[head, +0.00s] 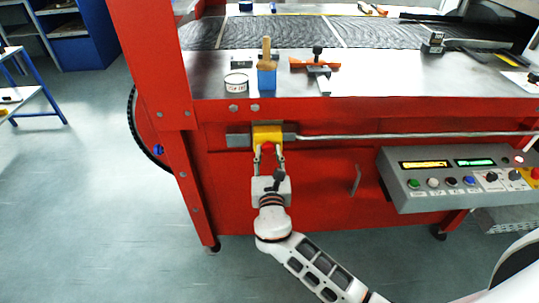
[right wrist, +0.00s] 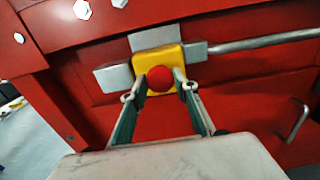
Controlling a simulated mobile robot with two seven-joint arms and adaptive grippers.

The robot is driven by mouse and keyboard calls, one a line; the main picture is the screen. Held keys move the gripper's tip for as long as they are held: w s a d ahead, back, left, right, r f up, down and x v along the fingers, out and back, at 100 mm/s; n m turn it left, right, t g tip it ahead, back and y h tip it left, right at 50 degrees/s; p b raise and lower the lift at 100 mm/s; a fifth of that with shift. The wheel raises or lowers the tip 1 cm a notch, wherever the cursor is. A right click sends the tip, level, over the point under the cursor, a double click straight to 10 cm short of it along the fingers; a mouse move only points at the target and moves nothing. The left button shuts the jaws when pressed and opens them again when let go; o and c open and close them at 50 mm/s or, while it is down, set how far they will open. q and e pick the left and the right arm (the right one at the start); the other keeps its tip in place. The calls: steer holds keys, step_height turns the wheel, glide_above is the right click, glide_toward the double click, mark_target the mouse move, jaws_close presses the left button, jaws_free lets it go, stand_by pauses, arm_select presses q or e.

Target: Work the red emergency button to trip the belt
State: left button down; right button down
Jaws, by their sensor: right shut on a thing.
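The red emergency button (head: 267,147) sits on a yellow box (head: 267,131) on the red front of the machine, below the steel top. In the right wrist view the round red button (right wrist: 160,78) stands out from its yellow box (right wrist: 150,58). My right gripper (head: 268,156) reaches up to it from below. In the right wrist view its fingertips (right wrist: 160,86) are on either side of the button, shut on it. I cannot tell how far the button is pushed in. My left gripper is not in view.
A grey control panel (head: 450,192) with coloured buttons juts out at the right. A steel conduit (head: 400,136) runs right from the yellow box. A handle (head: 355,180) sticks out nearby. A white tin (head: 237,84) and a brush in a blue holder (head: 266,79) stand on the ledge above.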

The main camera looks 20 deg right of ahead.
steer(key=c, duration=1.6)
jaws_free()
steer(key=shift+w+d+r, duration=0.1)
steer(key=shift+w, duration=0.05)
steer(key=shift+o, duration=0.4)
steer(key=shift+w, duration=0.1)
steer(key=v, duration=1.2)
